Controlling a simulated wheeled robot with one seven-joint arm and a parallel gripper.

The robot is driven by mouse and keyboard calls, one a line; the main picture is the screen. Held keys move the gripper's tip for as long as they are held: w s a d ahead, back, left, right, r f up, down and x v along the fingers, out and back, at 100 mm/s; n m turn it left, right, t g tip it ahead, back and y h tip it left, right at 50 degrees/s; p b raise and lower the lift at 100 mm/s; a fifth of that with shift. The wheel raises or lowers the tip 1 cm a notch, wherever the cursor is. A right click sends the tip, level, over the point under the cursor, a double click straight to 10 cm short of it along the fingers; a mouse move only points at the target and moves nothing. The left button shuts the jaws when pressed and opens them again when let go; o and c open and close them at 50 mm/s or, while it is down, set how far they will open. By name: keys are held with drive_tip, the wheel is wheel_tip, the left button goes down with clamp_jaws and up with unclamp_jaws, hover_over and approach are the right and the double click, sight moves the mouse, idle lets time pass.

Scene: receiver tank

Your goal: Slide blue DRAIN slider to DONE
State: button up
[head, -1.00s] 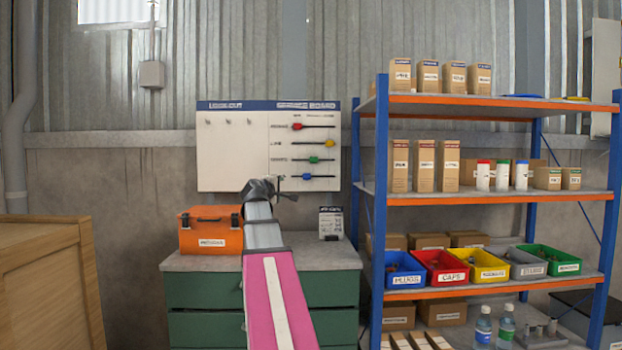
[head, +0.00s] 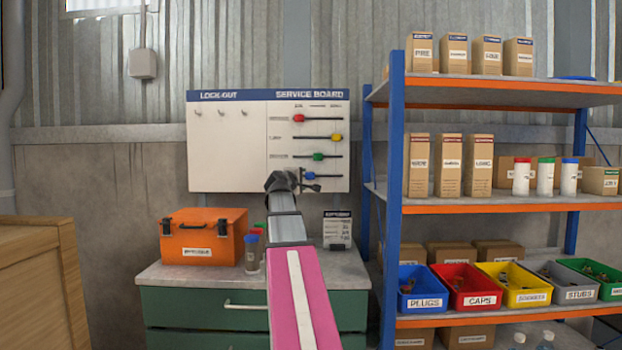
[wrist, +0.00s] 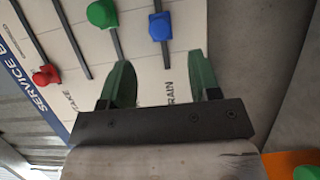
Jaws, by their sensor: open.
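The blue DRAIN slider (head: 309,176) sits on the lowest track of the service board (head: 230,150), toward the left end of that track. In the wrist view the blue slider (wrist: 160,27) lies ahead of the gap between my fingers, apart from them. The printed word ending in "RAIN" shows below it, near the right finger. My gripper (head: 302,184) is at the board's lower right in the head view, just below the blue slider. In the wrist view my gripper (wrist: 165,82) has its two green fingers spread, with nothing between them.
An orange toolbox (head: 203,237) and small bottles (head: 252,254) stand on the green cabinet (head: 190,300), beside a card (head: 338,230). A shelf rack (head: 391,200) stands right of the board.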

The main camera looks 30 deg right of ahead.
sight(309, 177)
drive_tip(key=x, duration=0.9)
